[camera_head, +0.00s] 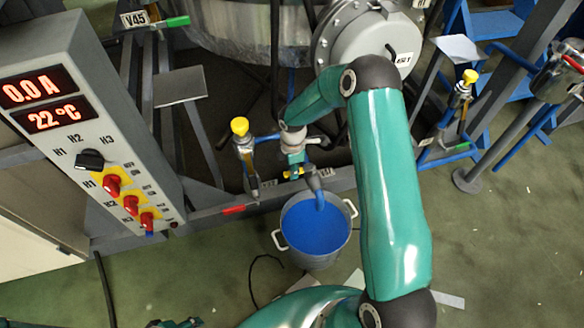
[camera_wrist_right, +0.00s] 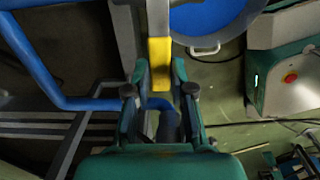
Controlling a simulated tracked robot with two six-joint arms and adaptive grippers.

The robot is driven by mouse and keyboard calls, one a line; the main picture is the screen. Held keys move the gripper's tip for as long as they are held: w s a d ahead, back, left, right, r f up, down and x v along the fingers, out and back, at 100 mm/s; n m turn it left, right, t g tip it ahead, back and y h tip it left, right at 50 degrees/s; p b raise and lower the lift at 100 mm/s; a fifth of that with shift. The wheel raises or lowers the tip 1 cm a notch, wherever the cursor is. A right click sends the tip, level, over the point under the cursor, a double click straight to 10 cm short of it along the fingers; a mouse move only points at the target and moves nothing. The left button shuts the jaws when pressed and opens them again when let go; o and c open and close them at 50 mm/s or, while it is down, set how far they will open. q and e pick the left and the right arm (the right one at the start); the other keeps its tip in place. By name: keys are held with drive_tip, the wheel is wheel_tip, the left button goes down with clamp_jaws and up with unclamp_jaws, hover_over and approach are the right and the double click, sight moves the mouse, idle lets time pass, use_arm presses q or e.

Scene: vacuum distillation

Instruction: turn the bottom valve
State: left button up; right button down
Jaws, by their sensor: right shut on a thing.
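The bottom valve sits just above the bucket in the head view, and a small yellow part of its handle (camera_head: 293,173) shows below my right gripper (camera_head: 294,158). In the right wrist view the yellow handle (camera_wrist_right: 160,62) runs lengthwise between the two fingers of my right gripper (camera_wrist_right: 160,92). The fingers are shut on it, and the gripper hides much of the valve. A small dark and teal part at the bottom left edge of the head view may be my left gripper (camera_head: 176,323); its jaws cannot be made out.
A metal bucket (camera_head: 286,247) with blue liquid stands on the green floor below the valve. Yellow-knobbed valves stand left (camera_head: 239,127) and right (camera_head: 469,77). A control panel (camera_head: 75,110) with red switches is at the left. Blue pipe (camera_wrist_right: 30,60) and frame bars crowd the gripper.

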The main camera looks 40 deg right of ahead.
drive_tip(key=shift+s+d, duration=0.2)
drive_tip(key=shift+d, duration=0.05)
drive_tip(key=c, duration=1)
unclamp_jaws()
drive_tip(key=shift+a, duration=0.1)
drive_tip(key=shift+w+r, duration=0.1)
wheel_tip(320, 180, up, 12)
